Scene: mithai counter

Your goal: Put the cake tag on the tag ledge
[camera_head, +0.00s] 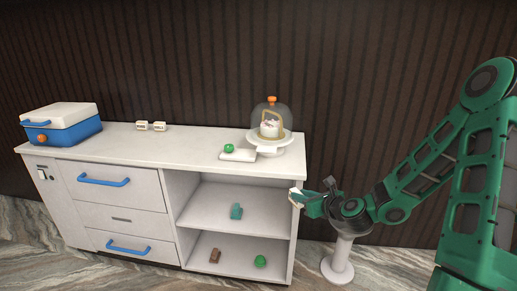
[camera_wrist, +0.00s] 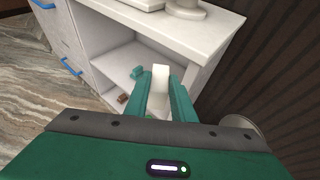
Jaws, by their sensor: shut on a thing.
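My gripper (camera_head: 305,201) is shut on a small white block, the cake tag (camera_wrist: 160,76), held between the two green fingers (camera_wrist: 163,95) in the wrist view. Its writing cannot be read. In the head view my gripper is at the right end of the counter, below the top's level, and the tag's white end (camera_head: 296,191) shows at the fingertips. A cake (camera_head: 270,129) sits under a clear dome with an orange knob on a white stand (camera_head: 270,147). I cannot tell for sure which part is the tag ledge.
Two small lettered tags (camera_head: 142,126) (camera_head: 159,126) stand on the counter (camera_head: 190,140). A white board (camera_head: 238,156) carries a green ball (camera_head: 229,148). A blue cool box (camera_head: 62,128) stands far left. Open shelves hold a teal piece (camera_head: 236,211), brown block (camera_head: 215,255) and green ball (camera_head: 260,261).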

